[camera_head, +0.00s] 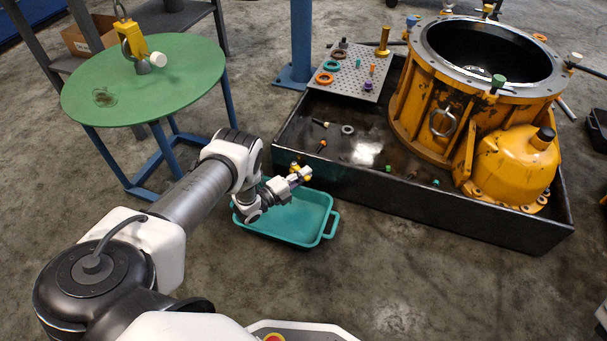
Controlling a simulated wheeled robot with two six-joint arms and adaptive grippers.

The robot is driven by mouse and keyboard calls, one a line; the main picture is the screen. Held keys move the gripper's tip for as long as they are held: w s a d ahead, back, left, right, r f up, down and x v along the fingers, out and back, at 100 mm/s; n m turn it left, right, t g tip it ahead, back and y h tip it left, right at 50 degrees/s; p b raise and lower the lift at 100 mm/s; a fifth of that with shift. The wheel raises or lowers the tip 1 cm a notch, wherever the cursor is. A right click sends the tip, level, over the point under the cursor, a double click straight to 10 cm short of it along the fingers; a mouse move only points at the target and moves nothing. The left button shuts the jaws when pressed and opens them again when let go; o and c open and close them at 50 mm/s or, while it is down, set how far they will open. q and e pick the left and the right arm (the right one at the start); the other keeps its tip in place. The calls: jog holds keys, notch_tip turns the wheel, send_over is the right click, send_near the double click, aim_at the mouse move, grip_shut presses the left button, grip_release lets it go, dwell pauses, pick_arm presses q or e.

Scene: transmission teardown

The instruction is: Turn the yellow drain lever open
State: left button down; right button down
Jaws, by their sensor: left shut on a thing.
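My left gripper (299,175) is at the near left part of the black tray's front wall, above the teal pan. It is shut on the yellow drain lever (294,167), a small yellow piece on the outside of that wall. The fingers cover much of the lever, so its exact angle cannot be told. The black drip tray (430,214) holds the big orange transmission housing (420,105). The teal pan (329,222) sits on the floor below the lever, partly hidden by my left arm. My right gripper is not in view.
A green round table (180,85) with a yellow hoist-like device (133,40) stands at the left. A perforated plate (352,77) with rings and small parts lies at the tray's back left. A blue post (301,40) rises behind.

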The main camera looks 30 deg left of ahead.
pick_arm(q)
jog(key=c, duration=1.2)
grip_release()
jog(key=shift+s, duration=0.1)
